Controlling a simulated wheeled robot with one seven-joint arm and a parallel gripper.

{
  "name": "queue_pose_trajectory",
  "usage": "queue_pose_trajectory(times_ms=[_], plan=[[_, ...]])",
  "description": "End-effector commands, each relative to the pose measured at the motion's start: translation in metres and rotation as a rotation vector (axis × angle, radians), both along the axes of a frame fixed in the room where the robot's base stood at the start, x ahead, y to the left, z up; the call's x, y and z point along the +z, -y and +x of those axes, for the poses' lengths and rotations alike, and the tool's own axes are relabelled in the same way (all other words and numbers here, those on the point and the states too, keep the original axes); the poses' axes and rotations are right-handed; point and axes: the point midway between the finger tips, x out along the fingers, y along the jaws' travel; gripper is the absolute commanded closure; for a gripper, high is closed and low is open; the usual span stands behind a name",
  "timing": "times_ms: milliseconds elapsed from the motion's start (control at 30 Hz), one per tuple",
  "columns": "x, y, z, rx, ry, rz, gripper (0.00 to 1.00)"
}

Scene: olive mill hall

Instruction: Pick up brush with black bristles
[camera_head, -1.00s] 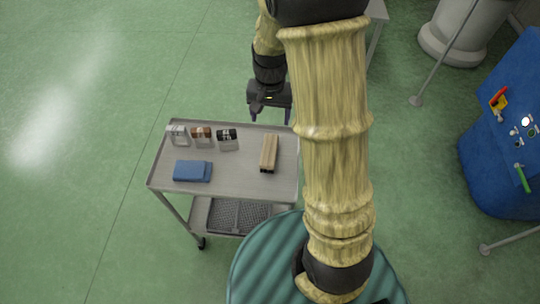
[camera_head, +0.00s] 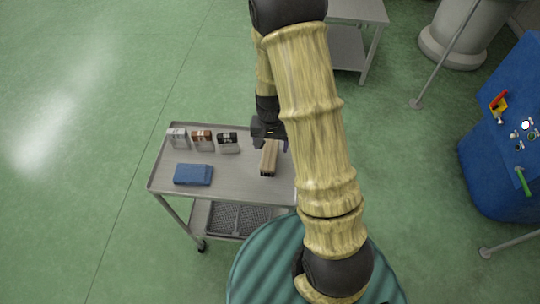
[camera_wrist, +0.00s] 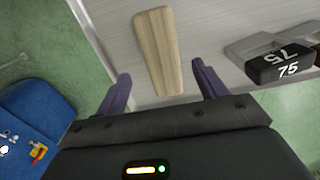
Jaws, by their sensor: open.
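A brush with a pale wooden back (camera_head: 269,158) lies on the right part of a grey metal cart top (camera_head: 235,181). Dark bristles show a little under its near end in the head view. In the wrist view its wooden back (camera_wrist: 158,50) lies ahead of and between my open fingers. My gripper (camera_wrist: 160,88) is open and empty. In the head view my gripper (camera_head: 270,138) is over the far end of the brush, and my arm hides part of that area. I cannot tell its exact height above the brush.
A folded blue cloth (camera_head: 193,174) lies at the cart's left front.

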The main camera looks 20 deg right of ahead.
Motion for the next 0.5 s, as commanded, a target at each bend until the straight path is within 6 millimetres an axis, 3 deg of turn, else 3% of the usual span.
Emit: queue_pose_trajectory(times_ms=[367, 500], plan=[[-0.003, -0.001, 0.0, 0.001, 0.0, 0.0, 0.29], [-0.014, -0.002, 0.0, 0.001, -0.003, 0.0, 0.29]])
